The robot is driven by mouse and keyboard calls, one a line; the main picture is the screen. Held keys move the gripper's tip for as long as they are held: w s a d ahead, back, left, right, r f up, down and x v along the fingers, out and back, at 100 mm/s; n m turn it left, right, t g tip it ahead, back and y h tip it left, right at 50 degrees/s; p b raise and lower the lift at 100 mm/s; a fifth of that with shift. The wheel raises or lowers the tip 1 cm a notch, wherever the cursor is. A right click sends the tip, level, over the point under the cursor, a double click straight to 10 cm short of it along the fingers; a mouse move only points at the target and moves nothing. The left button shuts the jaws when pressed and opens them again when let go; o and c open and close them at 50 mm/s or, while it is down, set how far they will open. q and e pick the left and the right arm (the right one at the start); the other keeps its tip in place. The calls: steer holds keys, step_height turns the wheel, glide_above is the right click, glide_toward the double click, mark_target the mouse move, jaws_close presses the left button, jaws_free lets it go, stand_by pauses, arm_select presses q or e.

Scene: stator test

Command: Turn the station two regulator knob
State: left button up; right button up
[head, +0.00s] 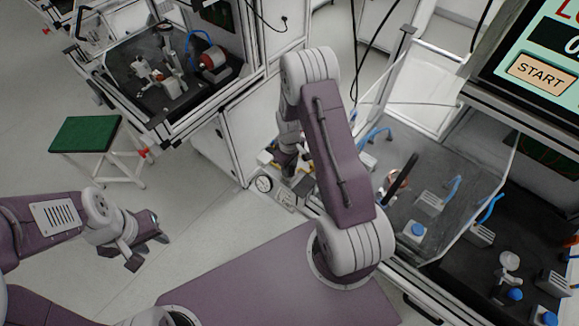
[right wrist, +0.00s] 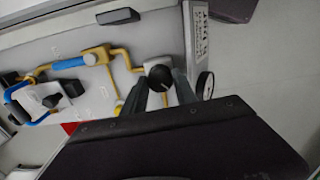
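The regulator knob (right wrist: 159,77) is round and black with a pale mark, on a yellow-piped panel in the right wrist view. My right gripper (right wrist: 160,80) has one dark finger on each side of it. I see no clear gap at the fingertips, and cannot tell whether they touch the knob. In the head view my right arm reaches down to the panel by the station's lower corner, and its fingertips and the knob are hidden there. My left gripper (head: 149,251) is open and empty over the floor, far from the panel.
A green-topped stool (head: 86,134) stands at left. Another station with a red part (head: 213,57) is behind. A START screen (head: 541,77) is at upper right.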

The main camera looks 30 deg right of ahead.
jaws_close()
steer(key=shift+m, duration=0.4)
steer(key=m, duration=0.5)
steer(key=shift+w+m, duration=0.1)
steer(key=shift+m, duration=0.3)
steer(key=m, duration=0.3)
steer(key=shift+r+p, duration=0.1)
steer(key=shift+p, duration=0.2)
steer(key=shift+d+m, duration=0.1)
steer(key=shift+m, duration=2)
